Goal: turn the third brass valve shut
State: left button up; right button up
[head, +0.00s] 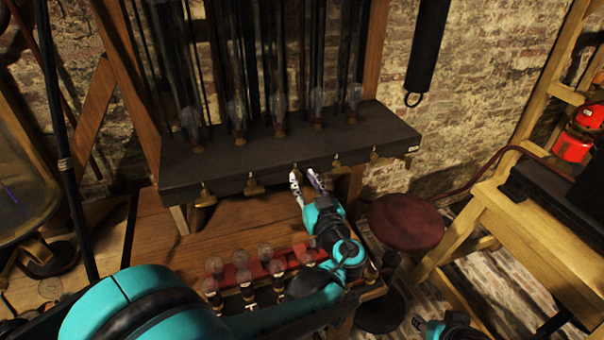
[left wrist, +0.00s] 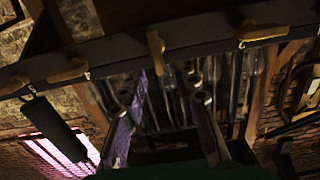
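Several brass valves line the front edge of a black shelf (head: 228,170). Counted from the left in the head view, the third valve is mostly hidden by my left gripper (head: 309,183). In the left wrist view the third valve (left wrist: 155,52) has its handle crosswise to the shelf. The second valve (left wrist: 264,33) and fourth valve (left wrist: 68,71) have handles lying along it. My left gripper's fingers also show in the wrist view (left wrist: 165,112), spread apart and empty, with the third handle roughly between their lines. Contact is not visible.
Below, a red rack of bulbs (head: 237,277) sits on a wooden table (head: 225,225), under my left arm. A round dark red stool (head: 405,222) stands to the right, beside a wooden bench (head: 500,220).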

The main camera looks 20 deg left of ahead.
aim_at(301, 176)
pick_arm(q)
jog(key=shift+x, duration=1.7)
grip_shut()
